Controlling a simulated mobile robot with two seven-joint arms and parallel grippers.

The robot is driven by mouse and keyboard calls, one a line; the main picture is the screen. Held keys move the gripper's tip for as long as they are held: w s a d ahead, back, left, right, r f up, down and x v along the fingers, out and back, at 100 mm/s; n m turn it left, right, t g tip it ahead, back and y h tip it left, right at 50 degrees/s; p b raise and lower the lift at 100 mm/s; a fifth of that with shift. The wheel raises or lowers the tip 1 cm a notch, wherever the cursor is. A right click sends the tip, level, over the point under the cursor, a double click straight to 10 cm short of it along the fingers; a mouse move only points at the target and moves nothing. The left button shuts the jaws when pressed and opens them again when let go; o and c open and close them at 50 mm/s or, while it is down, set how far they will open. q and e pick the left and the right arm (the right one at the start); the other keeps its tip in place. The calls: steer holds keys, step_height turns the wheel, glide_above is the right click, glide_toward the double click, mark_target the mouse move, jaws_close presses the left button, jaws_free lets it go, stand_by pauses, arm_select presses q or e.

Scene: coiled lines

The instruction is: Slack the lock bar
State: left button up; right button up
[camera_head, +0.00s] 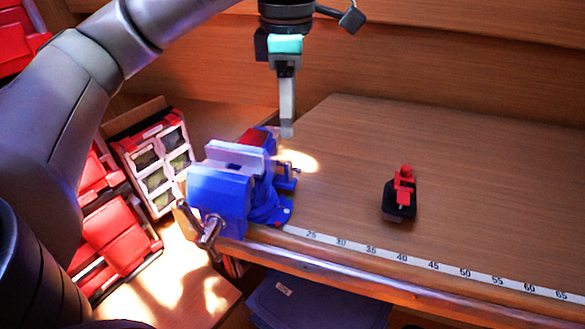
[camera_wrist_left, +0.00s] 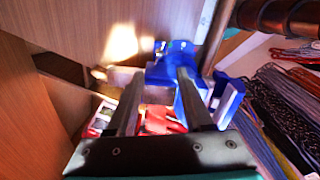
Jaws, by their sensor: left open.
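A blue bench vise (camera_head: 222,192) is fixed at the left end of the wooden bench, with pale jaws on top and a metal handle bar (camera_head: 210,233) at its front. A small metal bar (camera_head: 287,168) shows at the vise's right side; I cannot tell for sure whether it is the lock bar. My left gripper (camera_head: 287,132) points down above and behind the vise, apart from it. In the left wrist view my left gripper (camera_wrist_left: 160,74) is open, its fingers apart and partly covering the blue vise (camera_wrist_left: 179,58). My right gripper is not in view.
A black and red tool (camera_head: 402,195) stands on the bench to the right. A measuring strip (camera_head: 435,266) runs along the front edge. Red bins (camera_head: 115,240) and a clear-fronted drawer case (camera_head: 157,165) stand left of the vise. Coiled lines (camera_wrist_left: 285,110) show in the left wrist view.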

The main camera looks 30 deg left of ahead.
mark_target(289, 163)
arm_select(q)
step_height(289, 163, down, 11)
steer(key=shift+f+b, duration=0.1)
steer(key=shift+b, duration=0.25)
steer(key=shift+c, duration=0.3)
jaws_close()
